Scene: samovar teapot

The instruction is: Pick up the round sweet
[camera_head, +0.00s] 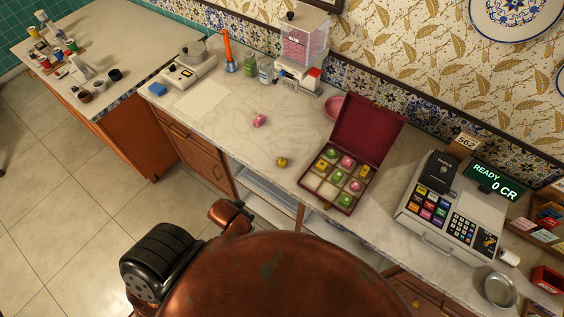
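A small pink sweet (259,120) lies loose on the pale marble counter. A small yellow-olive sweet (281,161) lies loose on the counter to its lower right, left of the open sweet box. Both are too small to tell their exact shape. The dark red box (370,139) stands open with its lid up at the back. Its compartments hold several green, pink and yellow sweets, and some at the front left look empty. Neither gripper can be made out; a large copper body and a black ribbed part fill the bottom of the view.
A cash register (449,208) stands right of the box, with a metal bowl (499,290) near it. A sweet dispenser (302,45), bottles and a scale-like device (188,70) stand at the back left. The counter around the loose sweets is clear.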

